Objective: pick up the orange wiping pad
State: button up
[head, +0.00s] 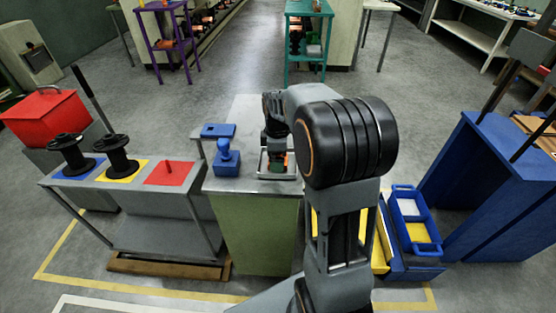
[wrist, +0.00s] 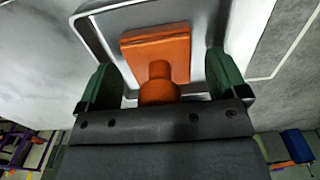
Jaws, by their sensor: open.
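The orange wiping pad (wrist: 155,45) lies in a shallow pale tray (wrist: 92,32). It has a flat rectangular base and a round upright knob. My gripper (wrist: 163,84) is open over the pad, with one green finger on each side of the knob. Gaps show between the fingers and the knob in the wrist view. In the head view my gripper (head: 277,160) is low over the tray (head: 278,177) on the grey-topped green cabinet, and my arm and fingers hide most of the pad.
A blue knobbed pad (head: 228,160) and a flat blue block (head: 217,130) sit left of the tray. Black spools (head: 118,155) stand on a grey bench (head: 150,200) farther left. A blue tray (head: 410,215) and a blue table (head: 480,180) are at the right. Open floor lies beyond the cabinet.

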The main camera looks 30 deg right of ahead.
jog(key=shift+c, duration=0.3)
jog(key=c, duration=1)
jog(key=shift+r, duration=0.5)
jog(key=shift+c, duration=0.2)
notch_tip(320, 180, up, 2)
jog(key=shift+r+p, duration=0.25)
jog(key=shift+p, duration=0.15)
jog(key=w+a+r+p, duration=0.2)
jog(key=w+r+p, duration=0.2)
jog(key=w+r, duration=0.5)
jog(key=shift+w+a+r, duration=0.25)
jog(key=shift+w+a, duration=0.05)
jog(key=shift+w, duration=2.1)
